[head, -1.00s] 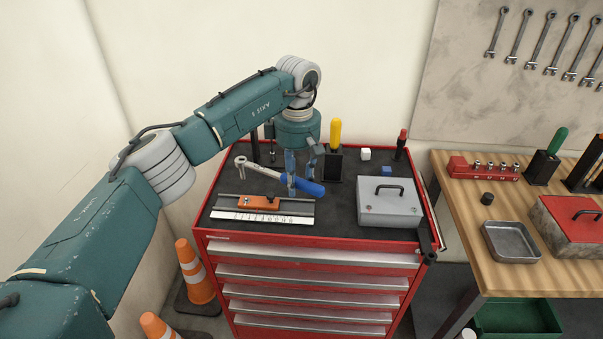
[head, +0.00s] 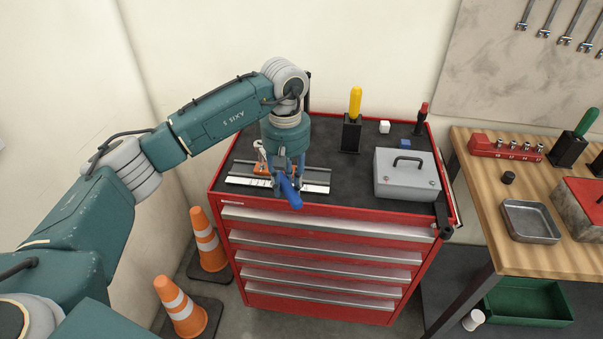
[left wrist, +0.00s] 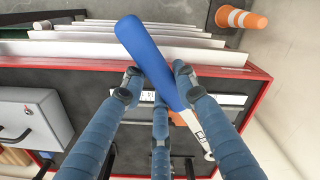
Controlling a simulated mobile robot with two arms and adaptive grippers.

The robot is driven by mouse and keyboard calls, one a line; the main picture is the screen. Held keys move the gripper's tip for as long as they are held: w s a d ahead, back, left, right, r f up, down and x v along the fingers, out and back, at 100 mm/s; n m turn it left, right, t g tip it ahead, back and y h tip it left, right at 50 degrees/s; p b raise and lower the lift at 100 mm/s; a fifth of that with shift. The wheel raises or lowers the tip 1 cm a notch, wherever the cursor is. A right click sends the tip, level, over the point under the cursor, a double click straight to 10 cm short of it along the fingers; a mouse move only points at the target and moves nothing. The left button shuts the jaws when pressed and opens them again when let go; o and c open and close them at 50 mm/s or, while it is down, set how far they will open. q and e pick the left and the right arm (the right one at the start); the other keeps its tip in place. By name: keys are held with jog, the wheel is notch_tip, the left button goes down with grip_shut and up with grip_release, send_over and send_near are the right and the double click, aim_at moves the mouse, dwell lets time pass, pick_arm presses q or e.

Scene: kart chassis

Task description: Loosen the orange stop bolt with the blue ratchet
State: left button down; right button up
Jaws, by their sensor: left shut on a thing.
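The blue ratchet's handle (head: 291,193) sticks out toward the front edge of the red tool chest, below my left gripper (head: 288,178). The left gripper is shut on the handle, which also shows between its fingers in the left wrist view (left wrist: 148,52). The ratchet's silver head (head: 259,147) is near the orange stop (head: 261,168), which sits on a grey rail above a white scale. My right gripper is not in view.
On the chest top (head: 340,170), a grey metal box (head: 405,178), a black holder with a yellow handle (head: 355,105), a white cube (head: 384,127) and a blue cube (head: 405,144) stand to the right. Orange cones (head: 207,240) stand on the floor at left.

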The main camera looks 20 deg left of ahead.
pick_arm(q)
jog(key=s+a+m+b, duration=0.4)
jog(key=s+a+m, duration=0.1)
jog(key=a, duration=0.3)
jog(key=shift+s+m, duration=0.3)
jog(key=shift+m, duration=0.5)
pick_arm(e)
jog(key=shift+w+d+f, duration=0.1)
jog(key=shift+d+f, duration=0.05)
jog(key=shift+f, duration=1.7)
pick_arm(q)
jog(key=shift+r, duration=0.1)
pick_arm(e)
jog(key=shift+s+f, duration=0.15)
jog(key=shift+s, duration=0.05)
pick_arm(q)
jog(key=shift+s, duration=0.2)
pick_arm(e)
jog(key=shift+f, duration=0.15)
pick_arm(q)
jog(key=shift+f+b, duration=1)
jog(key=shift+f, duration=0.05)
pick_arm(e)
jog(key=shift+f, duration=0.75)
